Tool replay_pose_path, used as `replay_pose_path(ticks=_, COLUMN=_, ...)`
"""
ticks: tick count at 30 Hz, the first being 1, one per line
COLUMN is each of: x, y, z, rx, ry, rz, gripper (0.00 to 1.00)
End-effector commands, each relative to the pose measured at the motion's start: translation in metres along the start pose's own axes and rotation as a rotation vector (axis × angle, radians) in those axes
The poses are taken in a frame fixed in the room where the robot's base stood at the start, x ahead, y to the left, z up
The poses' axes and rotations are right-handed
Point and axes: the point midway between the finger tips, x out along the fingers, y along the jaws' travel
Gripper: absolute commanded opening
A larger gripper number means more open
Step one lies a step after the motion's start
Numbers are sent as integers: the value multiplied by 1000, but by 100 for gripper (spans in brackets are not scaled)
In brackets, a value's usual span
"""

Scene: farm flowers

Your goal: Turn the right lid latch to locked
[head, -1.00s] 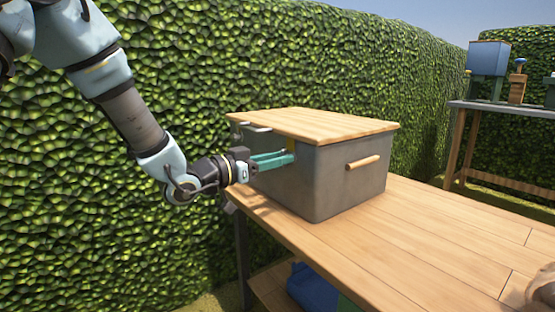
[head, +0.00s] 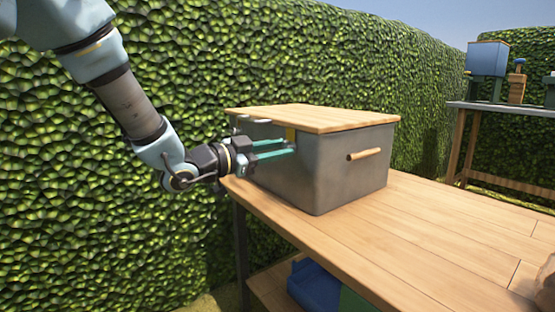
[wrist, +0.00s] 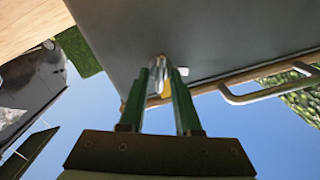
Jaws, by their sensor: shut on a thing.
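A grey box (head: 337,172) with a wooden lid (head: 310,118) stands on a wooden bench. The right lid latch is a small metal piece (wrist: 158,69) with a yellow part beside it, at the front wall just under the lid edge. The yellow part (head: 291,133) also shows in the head view. My gripper (head: 293,144) reaches in from the left, its two green fingers against the box front. In the wrist view my gripper (wrist: 160,76) is shut on the latch, one finger on each side. The fingers hide part of the latch, so its exact angle is unclear.
A metal bar handle (wrist: 268,96) sticks out along the lid's front edge, left of my gripper in the head view. A wooden side handle (head: 364,154) is on the box. The bench top (head: 440,225) is clear to the right. A hedge (head: 330,60) stands close behind.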

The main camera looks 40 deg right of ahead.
Motion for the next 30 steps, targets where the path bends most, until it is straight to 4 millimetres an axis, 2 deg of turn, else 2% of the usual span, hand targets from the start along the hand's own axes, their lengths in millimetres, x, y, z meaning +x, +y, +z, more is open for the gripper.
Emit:
replay_pose_path(ticks=1, x=0, y=3, z=4, rx=46, ry=1, rz=0, gripper=0)
replay_pose_path(ticks=30, x=0, y=7, z=7, rx=936, ry=0, rz=1, gripper=0)
